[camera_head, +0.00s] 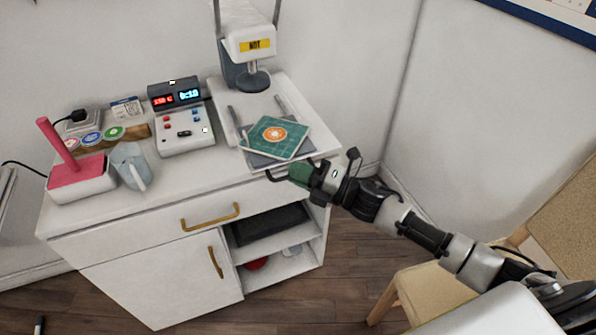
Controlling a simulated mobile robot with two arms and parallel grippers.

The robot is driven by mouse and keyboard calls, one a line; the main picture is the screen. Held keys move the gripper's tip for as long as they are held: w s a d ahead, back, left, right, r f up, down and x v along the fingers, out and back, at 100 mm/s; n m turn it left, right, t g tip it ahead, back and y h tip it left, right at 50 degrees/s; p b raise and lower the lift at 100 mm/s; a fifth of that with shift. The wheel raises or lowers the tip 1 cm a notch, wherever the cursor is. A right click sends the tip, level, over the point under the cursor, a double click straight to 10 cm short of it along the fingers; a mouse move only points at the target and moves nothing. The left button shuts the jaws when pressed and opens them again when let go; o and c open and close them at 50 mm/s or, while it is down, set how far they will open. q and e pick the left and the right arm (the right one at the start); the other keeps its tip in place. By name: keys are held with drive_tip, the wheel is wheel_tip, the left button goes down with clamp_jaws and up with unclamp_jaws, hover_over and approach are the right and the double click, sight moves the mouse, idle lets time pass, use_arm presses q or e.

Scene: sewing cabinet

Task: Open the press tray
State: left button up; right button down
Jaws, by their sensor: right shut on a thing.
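The white heat press (250,45) stands at the back right of the cabinet top. Its tray (255,158) is a dark grey plate on rails in front of the press. A green square piece with an orange round print (262,138) lies on it. The dark tray handle (276,178) is at the tray's front edge, by the cabinet's front edge. My right gripper (292,174) is shut on the handle and hides part of it. My left gripper is not in view.
The control box (184,130) with lit displays stands left of the press. A grey cup (130,165), a red-and-white device (80,175) and round patches (92,138) are further left. The cabinet has a brass-handled drawer (160,224). A chair (420,290) stands at the lower right.

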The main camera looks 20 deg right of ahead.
drive_tip(key=c, duration=1.2)
unclamp_jaws()
drive_tip(key=b+v, duration=0.1)
drive_tip(key=v, duration=0.9)
drive_tip(key=shift+s+d+b, duration=0.2)
drive_tip(key=shift+d+b, duration=0.1)
drive_tip(key=shift+f, duration=0.15)
